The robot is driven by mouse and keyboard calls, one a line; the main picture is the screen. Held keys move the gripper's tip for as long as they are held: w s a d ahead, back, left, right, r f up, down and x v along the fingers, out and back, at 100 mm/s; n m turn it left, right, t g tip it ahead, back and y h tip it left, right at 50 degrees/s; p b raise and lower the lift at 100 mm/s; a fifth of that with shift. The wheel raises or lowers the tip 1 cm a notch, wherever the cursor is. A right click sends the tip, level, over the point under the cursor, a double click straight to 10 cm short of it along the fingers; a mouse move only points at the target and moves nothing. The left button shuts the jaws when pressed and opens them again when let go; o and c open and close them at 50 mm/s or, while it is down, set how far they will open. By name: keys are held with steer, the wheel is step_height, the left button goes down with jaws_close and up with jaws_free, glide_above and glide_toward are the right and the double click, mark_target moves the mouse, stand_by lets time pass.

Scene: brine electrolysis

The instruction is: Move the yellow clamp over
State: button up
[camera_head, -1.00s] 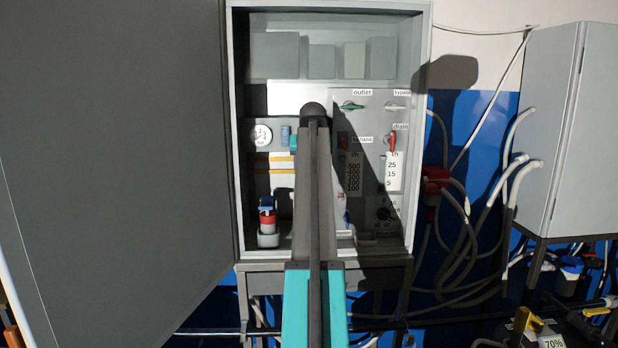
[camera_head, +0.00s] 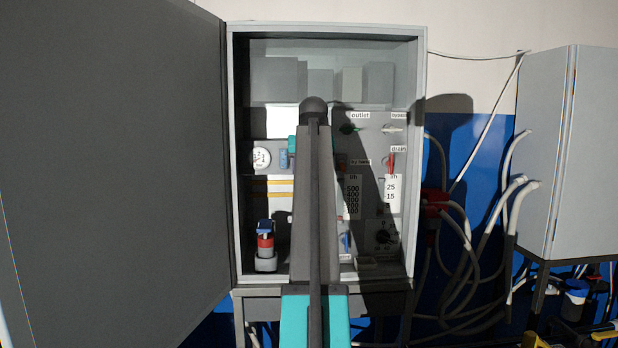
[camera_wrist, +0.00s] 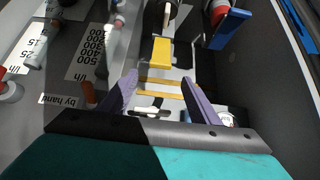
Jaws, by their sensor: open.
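A yellow block-like piece (camera_wrist: 160,53), which looks like the yellow clamp, shows in the wrist view beyond my fingertips. Two thin yellow bars (camera_wrist: 160,94) cross a pale surface nearer to me. My gripper (camera_wrist: 160,77) is open, with its two purple fingers apart and nothing seen held between them. The fingertips point toward the yellow piece and appear short of it. In the head view my arm hides the gripper's fingers and the yellow piece; only two yellow bars (camera_head: 272,182) show left of my arm.
The open grey cabinet (camera_head: 420,150) surrounds my arm's end. Its large door (camera_head: 110,170) stands open at left. Inside are a gauge (camera_head: 261,158), a red-and-blue bottle-like item (camera_head: 265,241) and a valve panel with a red handle (camera_head: 390,162). Hoses hang at right.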

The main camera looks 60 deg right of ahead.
steer(key=shift+f, duration=0.2)
steer(key=c, duration=0.7)
steer(key=shift+f, duration=0.3)
steer(key=c, duration=0.4)
steer(key=f+b, duration=0.1)
steer(key=w+f+t+h+b, duration=0.1)
steer(key=f, duration=0.1)
steer(key=f+t+h+b, duration=0.1)
steer(key=shift+w+a+f+n+b, duration=0.2)
steer(key=shift+a+f+n+b, duration=0.1)
steer(key=shift+n, duration=0.1)
jaws_close()
steer(key=s+a+f+t+h+b, duration=0.6)
steer(key=s+a+f+h+b, duration=0.1)
steer(key=s+a+h+b, duration=0.1)
steer(key=shift+a+f+m+h+b, duration=0.25)
steer(key=shift+a+m+h+b, duration=0.25)
steer(key=shift+b, duration=0.6)
steer(key=shift+d, duration=0.1)
